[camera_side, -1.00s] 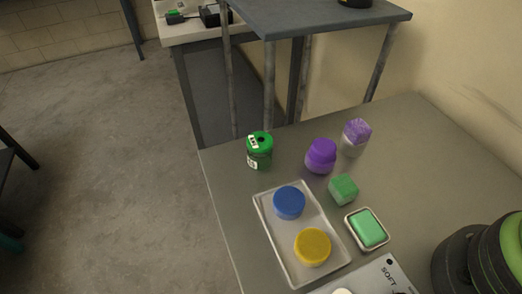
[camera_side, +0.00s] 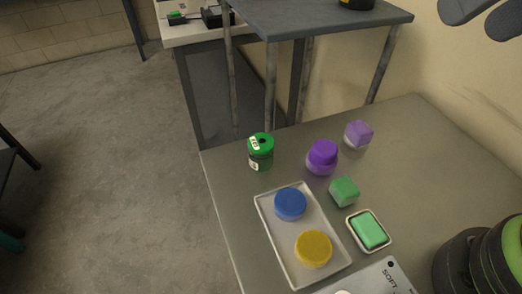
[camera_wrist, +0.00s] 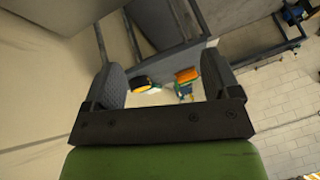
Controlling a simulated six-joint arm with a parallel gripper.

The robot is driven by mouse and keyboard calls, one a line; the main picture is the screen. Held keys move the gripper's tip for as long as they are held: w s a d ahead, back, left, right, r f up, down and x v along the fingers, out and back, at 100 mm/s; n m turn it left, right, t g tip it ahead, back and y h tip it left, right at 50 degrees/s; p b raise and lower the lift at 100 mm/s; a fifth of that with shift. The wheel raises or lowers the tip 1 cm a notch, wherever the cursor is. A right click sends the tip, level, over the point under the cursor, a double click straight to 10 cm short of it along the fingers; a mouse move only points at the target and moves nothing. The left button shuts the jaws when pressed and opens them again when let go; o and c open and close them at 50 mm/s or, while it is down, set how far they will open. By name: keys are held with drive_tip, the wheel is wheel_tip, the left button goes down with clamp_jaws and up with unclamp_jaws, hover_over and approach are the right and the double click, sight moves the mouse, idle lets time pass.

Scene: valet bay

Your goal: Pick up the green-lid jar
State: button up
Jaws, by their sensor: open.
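My gripper (camera_side: 488,16) shows only partly at the top right corner of the side view, far from the jar and above the table. In the wrist view my gripper (camera_wrist: 165,80) is open, with nothing held between its two dark fingers. The jar cannot be made out in the wrist view.
Right of the jar stand a purple-lid jar (camera_side: 322,157), a purple block (camera_side: 358,135) and a green block (camera_side: 344,191). A pale tray (camera_side: 281,239) holds blue and yellow discs. Green soap (camera_side: 369,229) sits in a dish.

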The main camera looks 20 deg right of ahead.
drive_tip(key=w+a+f+n, duration=0.2)
drive_tip(key=w+a+f, duration=0.15)
drive_tip(key=w, duration=0.25)
drive_tip(key=n+g, duration=0.2)
drive_tip(key=n, duration=0.3)
approach(260, 141)
wheel_tip(260, 141, down, 2)
drive_tip(key=x, duration=0.4)
drive_tip(key=shift+w+d+f, duration=0.15)
drive_tip(key=shift+d, duration=0.1)
drive_tip(key=shift+w+a+x, duration=0.1)
drive_tip(key=shift+a+x, duration=0.1)
drive_tip(key=shift+x, duration=1.25)
drive_tip(key=shift+w+a+x, duration=0.1)
drive_tip(key=shift+a+x, duration=0.05)
drive_tip(key=shift+x, duration=1.35)
drive_tip(key=shift+r, duration=0.2)
drive_tip(key=c, duration=1)
